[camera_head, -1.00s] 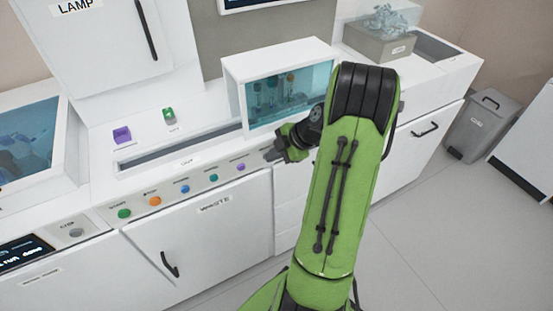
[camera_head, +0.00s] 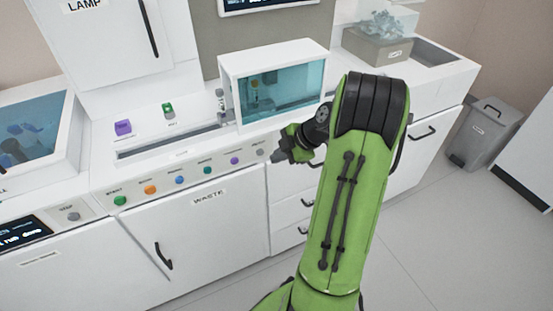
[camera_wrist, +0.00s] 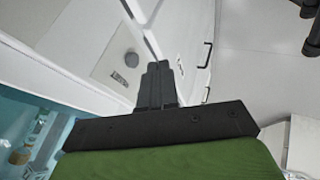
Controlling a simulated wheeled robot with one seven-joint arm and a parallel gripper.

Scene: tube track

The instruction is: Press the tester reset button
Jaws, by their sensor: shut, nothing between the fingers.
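A row of round buttons runs along the white console front in the head view. A grey button (camera_head: 261,152) sits at its right end, just left of my gripper (camera_head: 272,157). In the wrist view a grey round button (camera_wrist: 132,58) with a small dark label shows on the white panel, beside and apart from my fingertips (camera_wrist: 155,68). The label is too blurred to read, so I cannot tell that it is the reset button. My gripper is shut and empty. It points at the console front.
The row also holds a green button (camera_head: 120,201), an orange one (camera_head: 150,189) and a purple one (camera_head: 234,160). A glass-fronted case (camera_head: 275,88) stands above. A vial (camera_head: 220,100) stands left of it. Another grey button (camera_head: 73,216) is far left.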

